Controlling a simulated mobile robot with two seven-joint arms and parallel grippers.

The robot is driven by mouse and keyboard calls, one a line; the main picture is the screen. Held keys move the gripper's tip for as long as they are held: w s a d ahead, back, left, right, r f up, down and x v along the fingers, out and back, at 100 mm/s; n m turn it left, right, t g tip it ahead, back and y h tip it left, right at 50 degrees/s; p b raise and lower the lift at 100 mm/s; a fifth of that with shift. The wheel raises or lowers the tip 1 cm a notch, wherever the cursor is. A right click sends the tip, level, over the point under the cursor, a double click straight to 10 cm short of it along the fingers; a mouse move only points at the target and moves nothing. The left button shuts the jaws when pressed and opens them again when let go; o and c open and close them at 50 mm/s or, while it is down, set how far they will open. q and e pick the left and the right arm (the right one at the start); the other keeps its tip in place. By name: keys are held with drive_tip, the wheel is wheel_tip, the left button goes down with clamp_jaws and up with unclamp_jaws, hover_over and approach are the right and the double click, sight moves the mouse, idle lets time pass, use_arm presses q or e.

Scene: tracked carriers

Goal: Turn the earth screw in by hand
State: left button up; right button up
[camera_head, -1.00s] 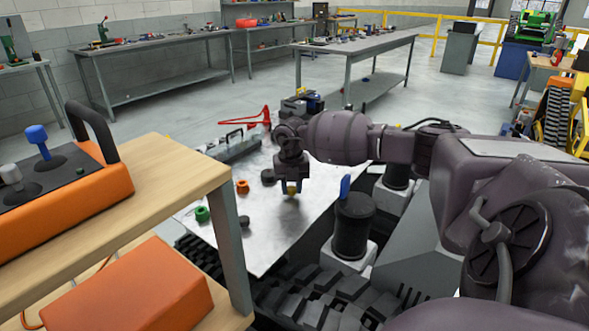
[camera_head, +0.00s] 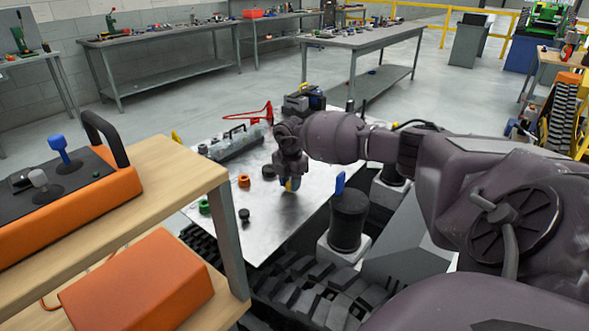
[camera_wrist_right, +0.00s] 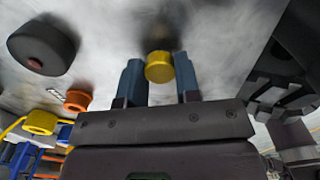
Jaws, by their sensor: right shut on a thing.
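A yellow-headed screw (camera_wrist_right: 159,67), which I take for the earth screw, sits between the two blue fingertips of my right gripper (camera_wrist_right: 159,78) in the right wrist view. The fingers press on its sides. In the head view the right gripper (camera_head: 291,184) points down at the bare metal plate (camera_head: 265,240) on the tracked carrier, with a little yellow showing at its tips. The screw's lower end and its seat are hidden, so I cannot tell how deep it sits. My left gripper is not in view.
An orange ring (camera_head: 243,181), a green ring (camera_head: 204,206) and black knobs (camera_head: 268,172) stand on the plate left of the gripper. A black post with a blue lever (camera_head: 340,183) stands close on the right. A wooden bench (camera_head: 180,170) with an orange control box is at left.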

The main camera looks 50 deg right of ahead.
drive_tip(key=shift+w+r+m+p, duration=0.1)
drive_tip(key=shift+r+m+p, duration=0.2)
drive_tip(key=shift+m, duration=0.6)
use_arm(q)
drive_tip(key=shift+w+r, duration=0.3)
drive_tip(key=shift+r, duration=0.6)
use_arm(e)
drive_tip(key=shift+f, duration=0.25)
drive_tip(key=m+p, duration=0.1)
drive_tip(key=m, duration=0.2)
drive_tip(key=m+p, duration=0.2)
drive_tip(key=m, duration=0.1)
drive_tip(key=m+p, duration=0.2)
drive_tip(key=m, duration=0.1)
drive_tip(key=shift+r, duration=0.3)
drive_tip(key=shift+f+m+p, duration=0.1)
drive_tip(key=shift+m+p, duration=0.25)
drive_tip(key=shift+m, duration=0.05)
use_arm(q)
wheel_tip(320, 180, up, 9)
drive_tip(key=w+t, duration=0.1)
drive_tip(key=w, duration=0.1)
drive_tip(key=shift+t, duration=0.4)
use_arm(e)
drive_tip(key=shift+f, duration=0.2)
drive_tip(key=o, duration=0.8)
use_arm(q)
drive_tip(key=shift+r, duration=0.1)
